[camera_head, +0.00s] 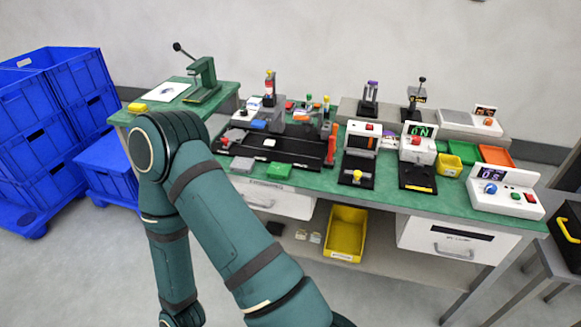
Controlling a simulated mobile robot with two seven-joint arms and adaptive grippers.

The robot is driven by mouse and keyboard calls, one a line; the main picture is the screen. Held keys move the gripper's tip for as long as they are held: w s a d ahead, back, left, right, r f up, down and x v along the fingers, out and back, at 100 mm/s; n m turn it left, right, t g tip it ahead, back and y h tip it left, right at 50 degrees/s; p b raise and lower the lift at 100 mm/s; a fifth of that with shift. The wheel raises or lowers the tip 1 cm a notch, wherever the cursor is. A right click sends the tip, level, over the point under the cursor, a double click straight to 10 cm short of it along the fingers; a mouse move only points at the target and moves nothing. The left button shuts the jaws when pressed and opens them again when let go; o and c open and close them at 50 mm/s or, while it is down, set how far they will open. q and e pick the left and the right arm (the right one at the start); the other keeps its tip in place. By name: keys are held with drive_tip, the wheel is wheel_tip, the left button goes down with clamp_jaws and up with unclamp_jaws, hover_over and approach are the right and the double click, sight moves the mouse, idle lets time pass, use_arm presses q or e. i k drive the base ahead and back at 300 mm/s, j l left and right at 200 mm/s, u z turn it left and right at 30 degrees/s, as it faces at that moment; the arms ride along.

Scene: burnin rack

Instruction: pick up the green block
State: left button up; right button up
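A green block (278,172) lies on the green tabletop (330,186) near its front edge, just in front of the black fixture plate (283,150). It looks flat and low, and nothing is touching it from above. One of my dark green arms crosses the left foreground, bent at the elbow, with its forearm pointing down to the floor in front of the bench. Neither of my grippers shows in the view. A small green part also stands farther back among the fixtures, too small to make out.
Several devices with displays and buttons stand along the bench, such as the white box (506,190) at the right. A yellow bin (345,233) sits on the lower shelf. Blue crates (38,140) are stacked at the left. A side table (172,104) holds a green press.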

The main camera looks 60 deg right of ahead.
sight(277, 171)
drive_tip(key=z, duration=1.85)
drive_tip(key=i+j, duration=0.25)
drive_tip(key=i, duration=0.15)
drive_tip(key=i+j+z, duration=0.65)
